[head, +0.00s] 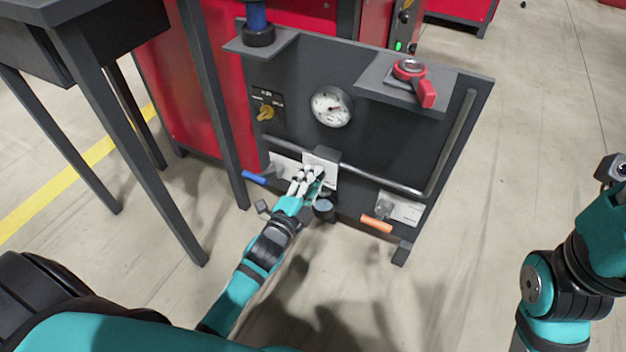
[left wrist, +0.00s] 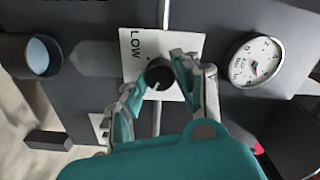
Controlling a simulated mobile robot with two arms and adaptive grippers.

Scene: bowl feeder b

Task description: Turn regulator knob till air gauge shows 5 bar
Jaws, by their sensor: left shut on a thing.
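The air gauge (head: 332,106) is a round white dial on the upper part of the dark panel. It also shows at the right of the left wrist view (left wrist: 256,60), but its reading is too small to tell for sure. The regulator knob (left wrist: 159,73) is a small black knob on a white plate marked LOW (left wrist: 135,42). My left gripper (left wrist: 155,75) is shut on the knob, one finger on each side of it. In the head view my left gripper (head: 309,174) hides the knob. My right gripper is out of view; only part of that arm shows at the right.
A yellow selector switch (head: 266,113) is left of the gauge. A red-handled valve (head: 412,75) sits on a shelf at upper right. Blue (head: 255,178) and orange (head: 376,224) handles stick out low. A grey pipe (head: 385,186) runs beside my left gripper. Table legs stand at left.

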